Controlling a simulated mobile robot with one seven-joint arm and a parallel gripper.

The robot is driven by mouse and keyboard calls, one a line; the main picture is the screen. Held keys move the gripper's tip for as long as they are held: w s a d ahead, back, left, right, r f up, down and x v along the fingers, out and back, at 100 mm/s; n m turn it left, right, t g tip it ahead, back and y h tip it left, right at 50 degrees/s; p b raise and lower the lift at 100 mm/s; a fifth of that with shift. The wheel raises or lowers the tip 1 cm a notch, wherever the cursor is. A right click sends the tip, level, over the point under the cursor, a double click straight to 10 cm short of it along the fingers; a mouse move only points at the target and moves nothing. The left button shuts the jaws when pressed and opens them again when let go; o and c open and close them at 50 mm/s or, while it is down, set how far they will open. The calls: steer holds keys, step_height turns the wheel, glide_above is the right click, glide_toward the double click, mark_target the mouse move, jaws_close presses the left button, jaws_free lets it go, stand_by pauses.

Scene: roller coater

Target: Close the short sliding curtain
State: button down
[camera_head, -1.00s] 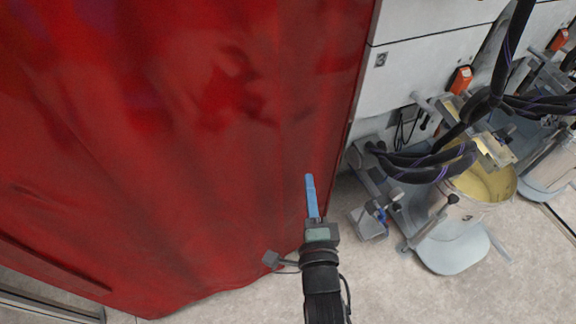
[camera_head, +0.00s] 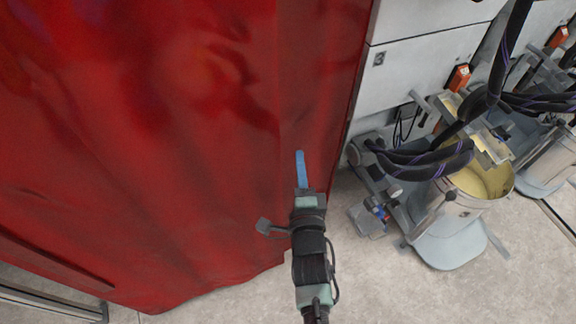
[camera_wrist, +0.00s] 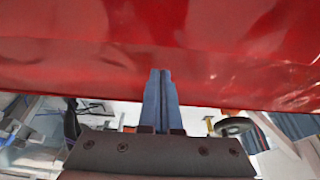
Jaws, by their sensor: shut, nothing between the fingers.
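The red curtain (camera_head: 190,140) hangs across the left and middle of the head view, with its right edge beside the white machine panel. In the wrist view the red curtain (camera_wrist: 160,50) fills the upper part. My gripper (camera_head: 300,153) is in front of the curtain near its right edge, with its blue fingers shut together and empty. In the wrist view the shut fingers (camera_wrist: 160,74) point at the curtain, their tips at or very close to it. I cannot tell whether they touch it.
A metal bucket (camera_head: 466,218) with yellow contents stands on a grey base (camera_head: 445,252) to the right. Thick black hoses (camera_head: 425,165) hang above it. The white machine panel (camera_head: 410,70) stands behind. Pale floor (camera_head: 370,285) is clear at the front.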

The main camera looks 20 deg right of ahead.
steer(key=shift+a, duration=0.3)
steer(key=shift+a+r+p, duration=0.15)
steer(key=shift+a+p, duration=0.15)
steer(key=shift+p, duration=0.05)
steer(key=shift+a+p, duration=0.6)
steer(key=shift+a, duration=0.15)
steer(key=shift+a, duration=0.15)
